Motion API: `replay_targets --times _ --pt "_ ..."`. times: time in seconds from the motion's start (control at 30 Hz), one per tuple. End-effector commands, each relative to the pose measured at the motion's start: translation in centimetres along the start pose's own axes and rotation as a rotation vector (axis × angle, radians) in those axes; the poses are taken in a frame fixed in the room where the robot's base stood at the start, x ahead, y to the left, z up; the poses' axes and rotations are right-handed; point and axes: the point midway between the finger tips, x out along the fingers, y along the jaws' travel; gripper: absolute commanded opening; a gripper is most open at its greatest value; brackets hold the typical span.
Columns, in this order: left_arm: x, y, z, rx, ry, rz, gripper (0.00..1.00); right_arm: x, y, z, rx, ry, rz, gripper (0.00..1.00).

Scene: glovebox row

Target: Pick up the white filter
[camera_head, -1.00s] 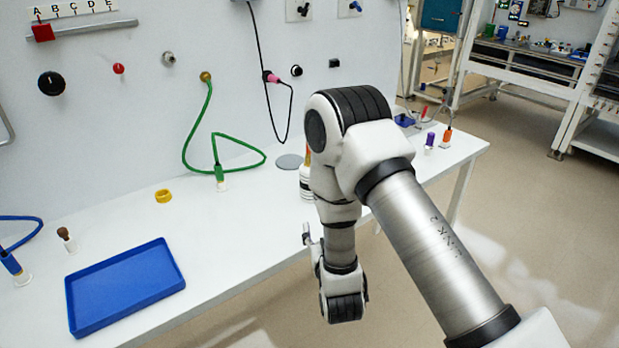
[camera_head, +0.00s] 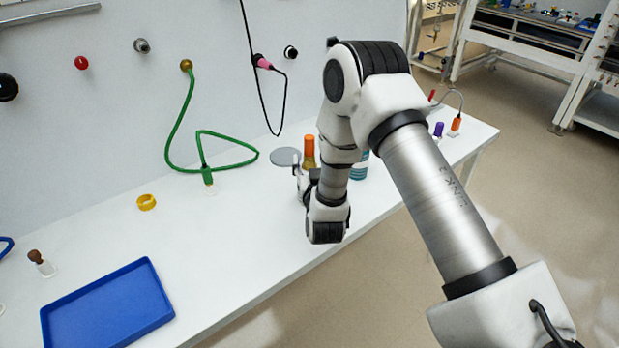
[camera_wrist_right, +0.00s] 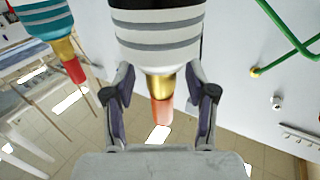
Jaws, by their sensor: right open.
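The white filter (camera_wrist_right: 155,40) has grey bands, a gold neck and an orange tip. In the right wrist view it is upside down, and its neck and tip show between the two spread fingers of my right gripper (camera_wrist_right: 160,80). I cannot tell whether the fingers touch it. In the head view its orange top (camera_head: 309,145) rises behind my right wrist, which hides most of its body. My right gripper (camera_head: 302,178) is partly hidden there too. My left gripper is not in view.
A teal banded filter (camera_head: 359,169) stands close on the right; it also shows in the wrist view (camera_wrist_right: 45,18). A grey disc (camera_head: 285,156) lies at the left.

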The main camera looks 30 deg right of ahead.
Motion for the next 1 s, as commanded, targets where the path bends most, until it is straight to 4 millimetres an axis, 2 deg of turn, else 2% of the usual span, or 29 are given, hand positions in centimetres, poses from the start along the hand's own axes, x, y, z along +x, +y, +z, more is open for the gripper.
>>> replay_targets --times 0.1,0.27,0.4,0.43,0.83,1.0 --pt "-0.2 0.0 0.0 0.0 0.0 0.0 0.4 0.8 0.0 0.1 -0.001 -0.001 0.0 0.56" --pt "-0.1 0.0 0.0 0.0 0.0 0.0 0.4 0.8 0.0 0.1 -0.001 -0.001 -0.001 0.56" --pt "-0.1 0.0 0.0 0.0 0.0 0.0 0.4 0.8 0.0 0.1 -0.001 -0.001 -0.001 0.07" --pt "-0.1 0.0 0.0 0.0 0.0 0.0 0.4 0.8 0.0 0.1 -0.001 -0.001 -0.001 0.0" --pt "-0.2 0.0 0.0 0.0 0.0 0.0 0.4 0.8 0.0 0.0 -0.001 -0.002 -0.001 0.0" --pt "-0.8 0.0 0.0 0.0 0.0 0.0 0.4 1.2 -0.2 -0.9 0.0 0.0 -0.002 0.0"
